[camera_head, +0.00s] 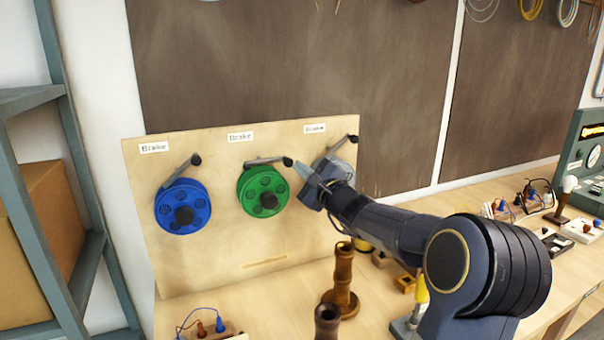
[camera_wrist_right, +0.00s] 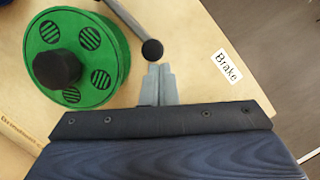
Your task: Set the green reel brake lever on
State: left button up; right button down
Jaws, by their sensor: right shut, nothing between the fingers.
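The green reel (camera_head: 263,191) hangs in the middle of an upright wooden board, with a dark hub. Its brake lever (camera_head: 268,161) is a grey bar above the reel, ending in a black knob (camera_head: 288,161) at the right; the bar lies nearly level. My right gripper (camera_head: 300,167) is shut and empty, its tips just right of the knob. In the right wrist view the green reel (camera_wrist_right: 77,58) is at left and the lever knob (camera_wrist_right: 152,50) sits just beyond the closed fingertips (camera_wrist_right: 158,68); I cannot tell whether they touch. My left gripper is not in view.
A blue reel (camera_head: 183,206) with its own lever (camera_head: 183,168) is on the left. A third reel (camera_head: 347,152) is partly hidden behind my right gripper, its lever up right. Turned wooden posts (camera_head: 342,280) stand on the bench below my right arm.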

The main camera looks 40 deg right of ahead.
jog(key=shift+r+n, duration=0.15)
jog(key=shift+n, duration=0.15)
jog(key=shift+w+a+r+n+g+y+b, duration=0.1)
jog(key=shift+a+r+n+g+y+b, duration=0.15)
jog(key=shift+r+n, duration=0.75)
jog(key=shift+s+r+n+g+y+b, duration=0.1)
jog(key=shift+r+n+g+y+b, duration=0.15)
jog(key=shift+r+n, duration=0.7)
jog(key=shift+w+a+r+n+g+y+b, duration=0.15)
jog(key=shift+r+n+b, duration=0.25)
jog(key=shift+n, duration=1.05)
